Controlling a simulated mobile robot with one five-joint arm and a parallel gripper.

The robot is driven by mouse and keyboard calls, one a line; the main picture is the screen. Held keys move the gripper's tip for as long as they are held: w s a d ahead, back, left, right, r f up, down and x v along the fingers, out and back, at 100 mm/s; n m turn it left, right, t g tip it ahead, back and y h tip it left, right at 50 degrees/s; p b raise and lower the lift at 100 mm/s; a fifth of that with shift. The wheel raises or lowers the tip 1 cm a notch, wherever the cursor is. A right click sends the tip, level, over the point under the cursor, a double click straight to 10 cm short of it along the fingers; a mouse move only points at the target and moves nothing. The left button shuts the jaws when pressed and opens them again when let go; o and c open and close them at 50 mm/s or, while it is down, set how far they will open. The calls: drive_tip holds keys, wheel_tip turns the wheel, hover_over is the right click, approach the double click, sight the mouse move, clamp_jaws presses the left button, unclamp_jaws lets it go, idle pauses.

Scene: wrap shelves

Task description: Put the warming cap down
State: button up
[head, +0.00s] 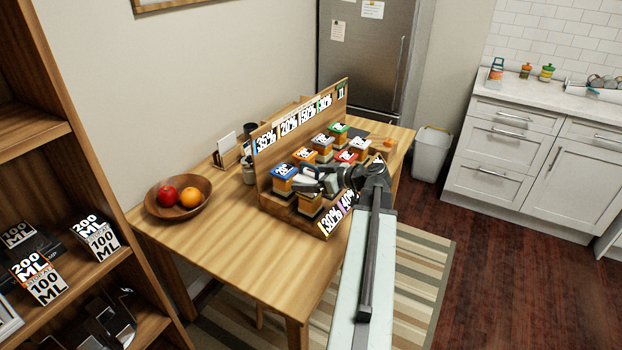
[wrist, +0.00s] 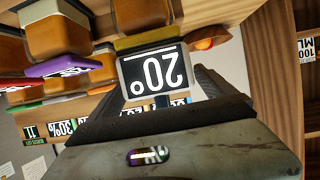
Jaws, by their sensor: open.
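My gripper (head: 318,183) is open over the near part of a stepped wooden rack (head: 272,205) on the table. In the wrist view its two dark fingers (wrist: 165,85) stand on either side of a dark card-like face marked "20°", upside down, with a yellow edge (wrist: 150,38). I cannot tell if this is the warming cap, or if the fingers touch it. A jar with a pale top (head: 310,205) stands just below my gripper in the head view, partly hidden by it. A blue-topped jar (head: 283,174) stands close to its left.
Several other jars with coloured tops, such as a green-topped one (head: 338,130), crowd the rack. A fruit bowl (head: 178,200) stands left on the table (head: 240,245), whose front is bare. A shelf with boxes (head: 40,280) is at left.

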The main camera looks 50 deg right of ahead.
drive_tip(key=p+v, duration=0.4)
drive_tip(key=v, duration=0.8)
drive_tip(key=shift+r, duration=0.15)
